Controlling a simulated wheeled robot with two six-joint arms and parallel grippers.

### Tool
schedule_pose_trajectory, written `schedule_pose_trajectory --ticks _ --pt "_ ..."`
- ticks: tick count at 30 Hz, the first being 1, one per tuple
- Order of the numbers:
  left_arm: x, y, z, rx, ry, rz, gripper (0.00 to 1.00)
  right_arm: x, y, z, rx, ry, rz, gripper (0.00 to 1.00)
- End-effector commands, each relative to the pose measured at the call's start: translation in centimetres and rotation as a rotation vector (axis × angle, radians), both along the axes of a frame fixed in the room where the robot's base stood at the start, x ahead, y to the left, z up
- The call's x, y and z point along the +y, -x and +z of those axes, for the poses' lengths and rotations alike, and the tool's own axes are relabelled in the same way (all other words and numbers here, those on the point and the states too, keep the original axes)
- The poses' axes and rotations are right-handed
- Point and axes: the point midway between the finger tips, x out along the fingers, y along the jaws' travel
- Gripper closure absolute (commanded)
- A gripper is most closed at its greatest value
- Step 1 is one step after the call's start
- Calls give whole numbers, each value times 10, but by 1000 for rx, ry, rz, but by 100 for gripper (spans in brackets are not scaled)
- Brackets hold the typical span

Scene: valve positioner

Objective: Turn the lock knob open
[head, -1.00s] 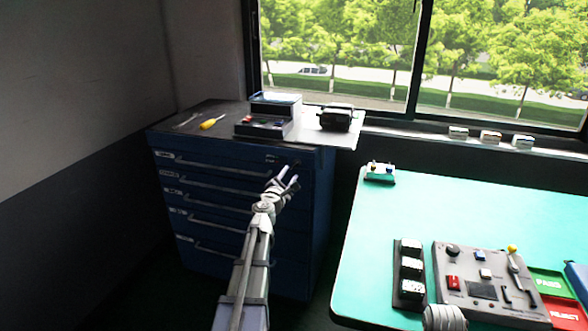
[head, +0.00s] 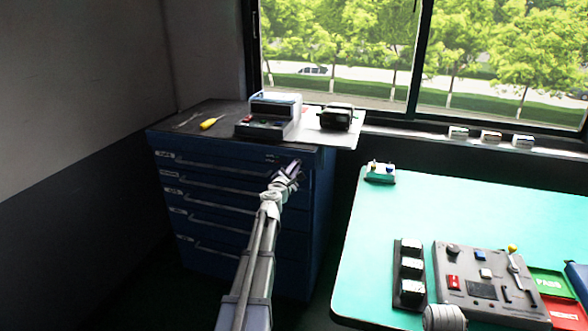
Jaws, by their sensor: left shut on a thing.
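The blue drawer cabinet (head: 222,226) stands at the left below the window, with several drawers and long handles. My left gripper (head: 292,168) is at the upper right corner of its front. Its fingers are closed on the lock knob, which they mostly hide. How far the knob is turned cannot be made out.
On the cabinet top are a yellow-handled tool (head: 209,123), a grey device (head: 270,117) and a dark device (head: 337,117). To the right, a green table (head: 470,212) carries a control panel (head: 483,283) and a dark rack (head: 410,270).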

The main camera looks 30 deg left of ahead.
Motion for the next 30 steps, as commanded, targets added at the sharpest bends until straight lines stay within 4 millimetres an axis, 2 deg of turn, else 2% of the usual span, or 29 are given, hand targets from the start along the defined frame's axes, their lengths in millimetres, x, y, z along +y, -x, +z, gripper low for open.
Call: schedule_pose_trajectory --ticks 19,30 --pt "0 0 0 6 -20 -1 100 0 0 0 0 0 0 50" --pt "0 0 0 60 -250 -1 100 0 0 0 0 0 0 50"
